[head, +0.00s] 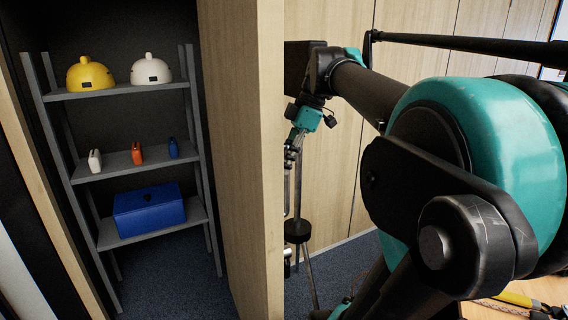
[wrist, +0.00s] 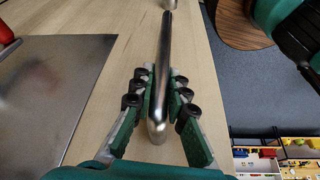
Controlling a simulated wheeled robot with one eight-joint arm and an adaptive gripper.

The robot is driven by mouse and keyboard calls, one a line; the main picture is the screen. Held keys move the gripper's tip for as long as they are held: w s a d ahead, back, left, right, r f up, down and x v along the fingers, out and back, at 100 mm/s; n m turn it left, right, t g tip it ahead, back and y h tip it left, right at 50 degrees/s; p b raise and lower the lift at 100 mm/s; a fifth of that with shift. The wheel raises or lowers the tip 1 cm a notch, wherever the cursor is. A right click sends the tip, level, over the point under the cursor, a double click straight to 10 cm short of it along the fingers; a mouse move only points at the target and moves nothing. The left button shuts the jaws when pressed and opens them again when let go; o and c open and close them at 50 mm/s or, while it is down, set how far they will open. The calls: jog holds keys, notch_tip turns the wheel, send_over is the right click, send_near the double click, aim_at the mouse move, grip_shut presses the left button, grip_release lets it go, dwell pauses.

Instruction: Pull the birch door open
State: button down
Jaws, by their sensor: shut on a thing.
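The birch door (head: 238,150) stands open in the head view, its pale edge toward me, with a shelved closet showing to its left. In the wrist view its birch face (wrist: 120,28) fills the upper middle. A long metal bar handle (wrist: 163,65) runs along that face. My gripper (wrist: 159,92) is shut on the handle, with its green-padded fingers on both sides of it. In the head view my gripper (head: 293,150) is beside the door's far face, partly hidden by the door edge.
The closet holds a grey shelf rack (head: 118,168) with a yellow helmet (head: 90,75), a white helmet (head: 151,70), small padlocks and a blue box (head: 149,211). Birch panels (head: 420,65) line the right.

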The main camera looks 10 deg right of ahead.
jog(key=c, duration=1.5)
grip_release()
jog(key=v, duration=1.2)
jog(key=shift+s, duration=0.1)
